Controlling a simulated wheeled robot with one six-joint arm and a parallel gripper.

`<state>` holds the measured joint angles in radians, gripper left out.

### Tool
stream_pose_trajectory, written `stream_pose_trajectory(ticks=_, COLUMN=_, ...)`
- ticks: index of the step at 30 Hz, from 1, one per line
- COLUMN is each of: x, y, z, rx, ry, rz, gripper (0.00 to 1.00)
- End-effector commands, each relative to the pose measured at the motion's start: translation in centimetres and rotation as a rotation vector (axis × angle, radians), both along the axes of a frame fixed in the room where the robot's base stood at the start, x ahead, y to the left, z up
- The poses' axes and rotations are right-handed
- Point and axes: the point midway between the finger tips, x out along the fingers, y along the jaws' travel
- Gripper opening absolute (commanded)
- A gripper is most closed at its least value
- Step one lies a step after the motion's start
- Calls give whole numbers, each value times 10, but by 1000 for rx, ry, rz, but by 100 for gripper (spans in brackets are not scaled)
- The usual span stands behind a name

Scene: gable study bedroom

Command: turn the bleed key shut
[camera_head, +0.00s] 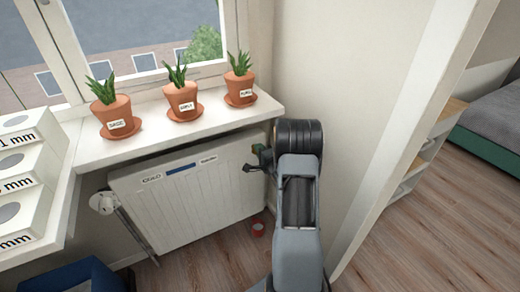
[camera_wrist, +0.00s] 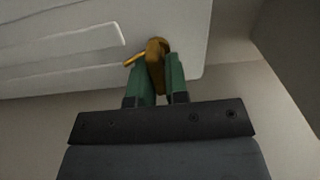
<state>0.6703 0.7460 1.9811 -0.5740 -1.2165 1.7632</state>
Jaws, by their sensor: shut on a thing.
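The bleed key (camera_wrist: 156,64) is a brass-coloured piece at the corner of the white radiator (camera_wrist: 70,45) in the wrist view. My gripper (camera_wrist: 158,80) has green fingers, and they are shut on the key from both sides. A thin yellow-brass bar (camera_wrist: 134,60) sticks out to the left beside the fingers. In the head view the radiator (camera_head: 190,195) hangs under the window sill, and my gripper (camera_head: 258,155) is at its upper right end. The key is mostly hidden there by my gripper and arm.
Three potted plants (camera_head: 182,100) stand on the window sill (camera_head: 150,120) above the radiator. A small red cup-like thing (camera_head: 258,228) is on the wooden floor below. A wall edge (camera_head: 400,130) is close to the right of my arm. White boxes (camera_head: 22,180) are at the left.

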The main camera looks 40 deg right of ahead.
Motion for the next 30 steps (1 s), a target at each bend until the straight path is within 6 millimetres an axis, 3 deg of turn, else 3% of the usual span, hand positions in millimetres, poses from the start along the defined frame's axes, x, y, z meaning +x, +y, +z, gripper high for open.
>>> stream_pose_trajectory(ticks=19, x=0, y=0, z=-1, rx=44, ry=-6, rz=0, gripper=0)
stream_pose_trajectory(ticks=20, x=0, y=0, z=-1, rx=44, ry=-6, rz=0, gripper=16)
stream_pose_trajectory(ticks=21, x=0, y=0, z=-1, rx=44, ry=-6, rz=0, gripper=19)
stream_pose_trajectory(ticks=26, x=0, y=0, z=-1, rx=44, ry=-6, rz=0, gripper=35)
stream_pose_trajectory(ticks=30, x=0, y=0, z=-1, rx=43, ry=-6, rz=0, gripper=36)
